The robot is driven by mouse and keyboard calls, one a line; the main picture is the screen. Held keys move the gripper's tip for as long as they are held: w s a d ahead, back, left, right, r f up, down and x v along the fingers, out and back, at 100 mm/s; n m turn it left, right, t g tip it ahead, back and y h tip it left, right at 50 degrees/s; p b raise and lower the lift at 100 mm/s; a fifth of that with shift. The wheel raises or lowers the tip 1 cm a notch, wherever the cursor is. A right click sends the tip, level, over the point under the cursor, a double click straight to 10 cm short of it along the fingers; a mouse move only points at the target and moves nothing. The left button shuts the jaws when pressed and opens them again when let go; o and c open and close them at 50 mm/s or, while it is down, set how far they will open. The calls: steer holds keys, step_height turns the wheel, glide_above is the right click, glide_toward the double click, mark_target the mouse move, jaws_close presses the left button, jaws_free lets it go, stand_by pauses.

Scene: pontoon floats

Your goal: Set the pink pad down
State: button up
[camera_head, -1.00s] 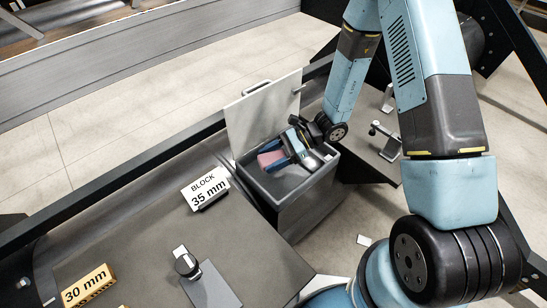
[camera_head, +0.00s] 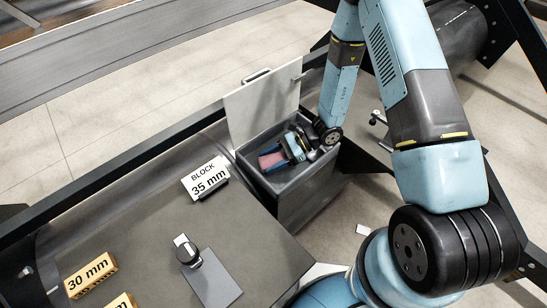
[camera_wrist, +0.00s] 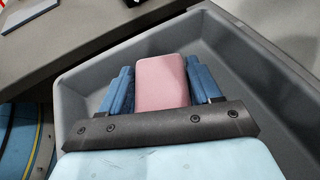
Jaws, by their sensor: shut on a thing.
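The pink pad (camera_head: 271,159) is a rounded pink block. In the wrist view the pad (camera_wrist: 162,82) sits between the two blue fingers. My gripper (camera_head: 270,160) is shut on it, inside the open grey bin (camera_head: 309,178). The bin's grey walls (camera_wrist: 248,62) surround the fingers and pad in the wrist view. I cannot tell whether the pad touches the bin's floor. My wrist hides part of the bin's right side.
The bin's pale lid (camera_head: 262,108) stands open at the back. A dark bench top (camera_head: 130,215) lies to the left, with a "BLOCK 35 mm" sign (camera_head: 206,179), a "30 mm" block (camera_head: 91,276), a black-knobbed piece (camera_head: 188,252) and a grey plate (camera_head: 214,282).

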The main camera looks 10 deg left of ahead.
steer(key=shift+f, duration=0.6)
stand_by(0.5)
steer(key=o, duration=1.2)
steer(key=v, duration=1.3)
steer(key=shift+w+d+r, duration=0.15)
steer(key=shift+d+r, duration=0.05)
steer(key=shift+d, duration=0.05)
